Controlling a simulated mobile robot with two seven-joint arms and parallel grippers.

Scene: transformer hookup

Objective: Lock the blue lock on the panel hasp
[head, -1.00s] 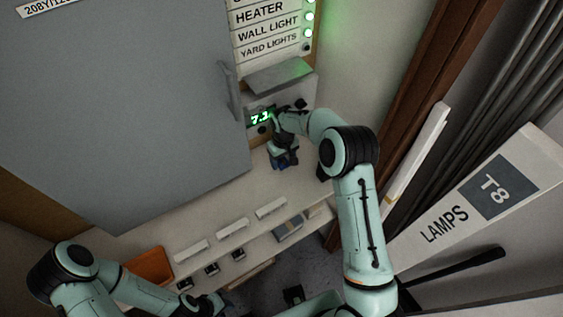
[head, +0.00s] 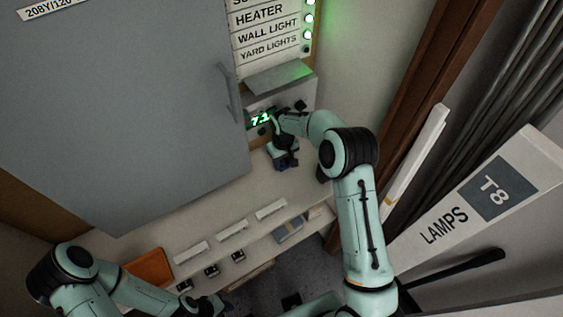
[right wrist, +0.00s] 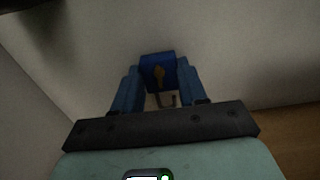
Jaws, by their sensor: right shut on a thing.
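My right gripper (head: 286,162) is above the white ledge, below the lit display box. In the right wrist view its blue fingers (right wrist: 157,88) are shut on the blue lock (right wrist: 158,68), which has a brass-coloured keyhole and a dark shackle (right wrist: 163,99). In the head view the lock cannot be told apart from the fingers. The large grey panel (head: 120,110) is at the left, with a grey handle-like bar (head: 229,95) at its right edge. I cannot make out the hasp clearly. My left gripper (head: 212,304) is low at the bottom edge, its jaws unclear.
The display box (head: 262,118) and labelled breaker strip (head: 266,35) are right of the panel. The white ledge (head: 240,190) carries white blocks; an orange bin (head: 150,268) is at lower left. A brown post (head: 415,100) and a LAMPS T8 box (head: 475,200) stand at the right.

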